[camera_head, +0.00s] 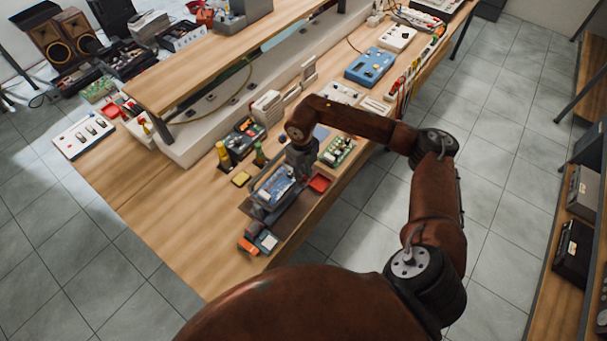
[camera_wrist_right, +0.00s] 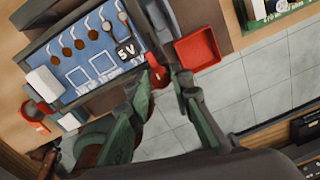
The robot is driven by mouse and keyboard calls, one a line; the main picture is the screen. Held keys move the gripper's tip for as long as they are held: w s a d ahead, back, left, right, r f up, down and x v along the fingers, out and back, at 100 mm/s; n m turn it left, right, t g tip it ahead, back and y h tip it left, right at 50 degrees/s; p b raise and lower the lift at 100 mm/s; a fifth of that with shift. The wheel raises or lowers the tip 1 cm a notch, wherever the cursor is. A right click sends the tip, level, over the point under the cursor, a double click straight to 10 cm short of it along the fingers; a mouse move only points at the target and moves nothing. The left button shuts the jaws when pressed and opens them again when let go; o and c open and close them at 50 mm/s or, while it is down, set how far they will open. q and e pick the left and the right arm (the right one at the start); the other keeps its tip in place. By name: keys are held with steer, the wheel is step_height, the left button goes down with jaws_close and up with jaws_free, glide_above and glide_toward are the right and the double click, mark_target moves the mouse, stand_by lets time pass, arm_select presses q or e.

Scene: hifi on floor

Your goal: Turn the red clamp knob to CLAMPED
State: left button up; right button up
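The blue board fixture (camera_head: 275,187) sits on the workbench near its front edge. In the right wrist view its blue panel (camera_wrist_right: 90,50) shows round pads, white outlines and a "5V" label. A small red part, likely the clamp knob (camera_wrist_right: 156,73), is at the panel's right edge. My right gripper (camera_wrist_right: 166,82) is open, with floor visible between its fingers. Its tips are at the red part, which lies nearer the left finger; I cannot tell whether they touch. In the head view my right gripper (camera_head: 297,167) is over the fixture's far end. The knob's setting is unreadable. My left gripper is not in view.
A red tray (camera_wrist_right: 198,49) lies close beside the right fingertip; it also shows in the head view (camera_head: 319,183). The bench's left front (camera_head: 160,220) is clear.

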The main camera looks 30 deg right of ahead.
steer(key=shift+o, duration=0.2)
steer(key=shift+r, duration=0.1)
step_height(320, 180, up, 12)
steer(key=shift+a, duration=0.2)
stand_by(0.3)
stand_by(0.3)
